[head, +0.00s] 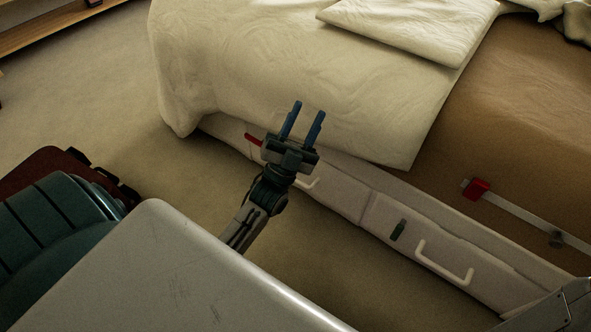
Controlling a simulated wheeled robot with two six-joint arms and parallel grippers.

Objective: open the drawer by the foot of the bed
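The bed base has two pale drawer fronts low along its side. The left drawer front (345,200) has a white handle (309,183), partly hidden behind my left gripper. The right drawer front (480,255) has a white bar handle (444,263) in full view. Both drawers look shut. My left gripper (308,108) is open and empty, its two blue fingers apart. In the picture it lies over the hanging blanket and the left drawer's upper edge; its distance from them is unclear. A grey part of my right arm shows at the bottom right corner, without its gripper.
A cream blanket (260,60) hangs over the bed side. A dark green piece (398,230) sits between the handles. A red block (476,189) is on a grey rail at right. A dark red suitcase (50,165) lies at left. Carpet (110,80) is clear at upper left.

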